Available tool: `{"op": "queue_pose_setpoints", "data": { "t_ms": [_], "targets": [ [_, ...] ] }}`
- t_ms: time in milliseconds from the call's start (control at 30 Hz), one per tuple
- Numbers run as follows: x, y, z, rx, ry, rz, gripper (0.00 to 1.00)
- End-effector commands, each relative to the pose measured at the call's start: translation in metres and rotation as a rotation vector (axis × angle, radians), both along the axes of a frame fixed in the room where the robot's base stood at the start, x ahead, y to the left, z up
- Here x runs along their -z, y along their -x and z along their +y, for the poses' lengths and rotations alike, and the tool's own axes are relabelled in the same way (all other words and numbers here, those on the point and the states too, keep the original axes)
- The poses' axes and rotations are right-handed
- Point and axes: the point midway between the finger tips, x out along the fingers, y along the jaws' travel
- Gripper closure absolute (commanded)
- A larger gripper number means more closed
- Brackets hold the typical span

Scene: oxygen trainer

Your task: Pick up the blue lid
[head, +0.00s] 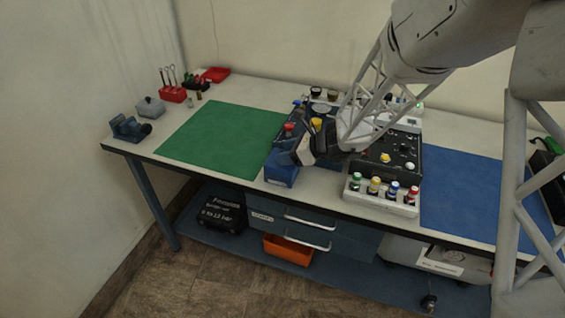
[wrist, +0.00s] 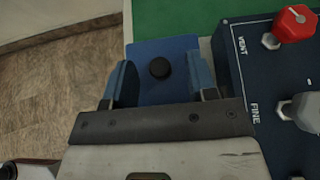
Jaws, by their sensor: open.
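The blue lid (wrist: 165,48) shows in the wrist view as a flat blue panel with a round black knob (wrist: 160,68). My gripper (wrist: 162,80) is open, with one finger on each side of the knob and a gap to it. I cannot tell whether the fingers touch the lid. In the head view my gripper (head: 297,152) is over a blue box (head: 281,174) at the table's front edge. It hides most of the top of that box, so the lid is hard to make out there.
A dark panel with a red knob (wrist: 294,22) stands close to the right of my gripper. A white block with several coloured caps (head: 380,203) is farther right. The green mat (head: 225,140) at left is clear. The floor lies beyond the front edge.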

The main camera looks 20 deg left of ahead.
Motion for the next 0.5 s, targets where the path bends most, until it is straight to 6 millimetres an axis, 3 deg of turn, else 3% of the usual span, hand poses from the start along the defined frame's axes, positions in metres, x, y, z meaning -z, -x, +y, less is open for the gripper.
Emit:
{"op": "queue_pose_setpoints", "data": {
  "t_ms": [433,500],
  "targets": [
    [-0.0001,0.0,-0.0003,0.0,0.0,0.0,0.48],
    [-0.0001,0.0,-0.0003,0.0,0.0,0.0,0.56]
  ]
}}
